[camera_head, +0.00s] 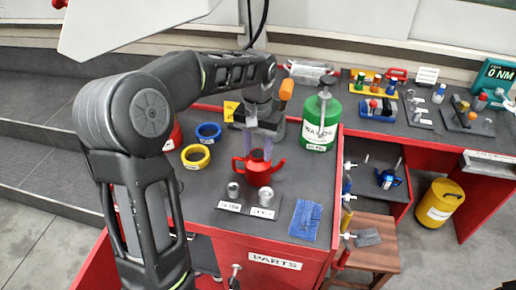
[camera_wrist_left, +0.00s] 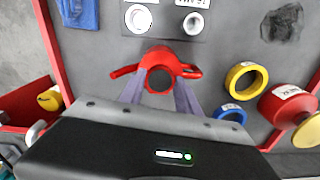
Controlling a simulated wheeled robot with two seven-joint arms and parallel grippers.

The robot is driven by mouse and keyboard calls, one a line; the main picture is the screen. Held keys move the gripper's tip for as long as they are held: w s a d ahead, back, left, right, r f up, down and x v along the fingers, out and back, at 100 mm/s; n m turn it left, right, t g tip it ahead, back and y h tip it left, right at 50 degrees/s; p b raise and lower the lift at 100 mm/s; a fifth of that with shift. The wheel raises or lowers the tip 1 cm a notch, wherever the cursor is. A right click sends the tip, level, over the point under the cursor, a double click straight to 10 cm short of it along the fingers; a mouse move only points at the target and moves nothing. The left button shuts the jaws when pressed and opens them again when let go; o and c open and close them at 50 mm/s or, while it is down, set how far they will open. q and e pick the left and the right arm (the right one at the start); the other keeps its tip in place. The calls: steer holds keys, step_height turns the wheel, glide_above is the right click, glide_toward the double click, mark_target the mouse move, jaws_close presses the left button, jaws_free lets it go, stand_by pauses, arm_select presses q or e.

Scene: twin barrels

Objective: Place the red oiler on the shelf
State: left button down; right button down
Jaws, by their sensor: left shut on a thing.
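The red oiler (camera_head: 258,168) is on or just above the dark top of the red parts cabinet (camera_head: 214,212). My left gripper (camera_head: 260,150) comes down over it from above and is shut on it. In the left wrist view the red oiler (camera_wrist_left: 160,62), with a spout or handle on either side, lies between the purple fingers of my left gripper (camera_wrist_left: 160,88). A recessed shelf (camera_head: 371,160) in the red bench at the right holds a blue oiler (camera_head: 388,178). My right gripper is not in view.
A blue tape roll (camera_head: 208,132), a yellow tape roll (camera_head: 195,156), metal sockets (camera_head: 265,197), a blue cloth (camera_head: 305,219) and a green canister (camera_head: 320,123) surround the oiler. A wooden stool (camera_head: 370,238) and yellow drum (camera_head: 439,203) stand at the right.

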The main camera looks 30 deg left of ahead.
arm_select(q)
steer(key=c, duration=0.9)
jaws_free()
steer(key=shift+f, duration=0.15)
steer(key=shift+o, duration=0.2)
steer(key=shift+r, duration=0.25)
step_height(320, 180, up, 7)
steer(key=shift+f, duration=0.2)
step_height(320, 180, up, 5)
steer(key=p, duration=0.3)
steer(key=shift+r+p, duration=0.2)
steer(key=shift+p, duration=0.15)
